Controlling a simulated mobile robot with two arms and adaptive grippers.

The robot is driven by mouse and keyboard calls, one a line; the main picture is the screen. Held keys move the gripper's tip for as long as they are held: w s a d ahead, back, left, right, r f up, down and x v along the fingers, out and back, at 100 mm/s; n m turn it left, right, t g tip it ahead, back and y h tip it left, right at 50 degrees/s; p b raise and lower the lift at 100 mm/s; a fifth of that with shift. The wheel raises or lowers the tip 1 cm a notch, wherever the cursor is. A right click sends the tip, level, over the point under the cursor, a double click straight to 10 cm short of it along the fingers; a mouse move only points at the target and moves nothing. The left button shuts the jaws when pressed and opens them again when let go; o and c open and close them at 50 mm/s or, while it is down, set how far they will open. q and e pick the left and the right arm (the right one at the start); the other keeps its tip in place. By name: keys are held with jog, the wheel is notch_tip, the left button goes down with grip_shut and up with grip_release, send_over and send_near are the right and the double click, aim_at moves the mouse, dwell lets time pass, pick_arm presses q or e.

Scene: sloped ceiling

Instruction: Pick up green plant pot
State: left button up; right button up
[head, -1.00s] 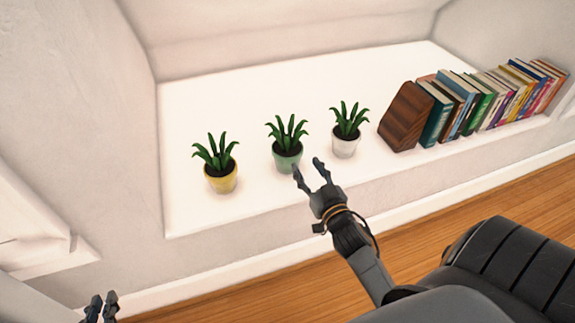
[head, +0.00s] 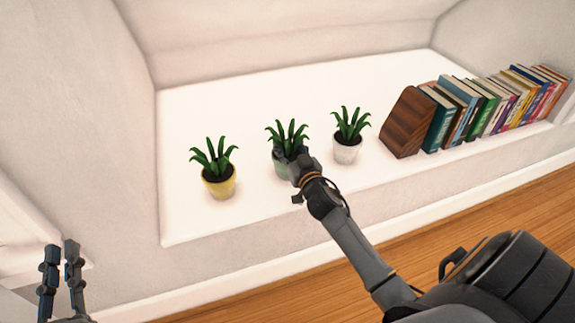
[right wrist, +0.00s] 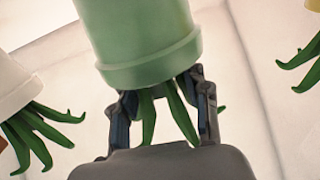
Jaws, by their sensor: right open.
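The green plant pot (head: 281,167) stands on the white ledge, the middle one of three potted plants. My right gripper (head: 291,158) is at its front right side and hides part of it. In the right wrist view the pot (right wrist: 145,40) appears upside down, with its leaves hanging between the two spread fingers. The fingertips of this gripper (right wrist: 164,86) are close to the pot's rim; I cannot tell whether they touch it. My left gripper (head: 61,250) is open and empty at the lower left, away from the pots.
A yellow pot (head: 219,187) stands to the left and a white pot (head: 346,152) to the right on the ledge (head: 250,105). A brown wooden block (head: 407,124) and a row of books (head: 475,110) stand further right. The ledge behind the pots is clear.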

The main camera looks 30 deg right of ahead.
jog(key=shift+w, duration=0.3)
grip_shut()
jog(key=shift+r, duration=0.15)
jog(key=shift+r, duration=0.1)
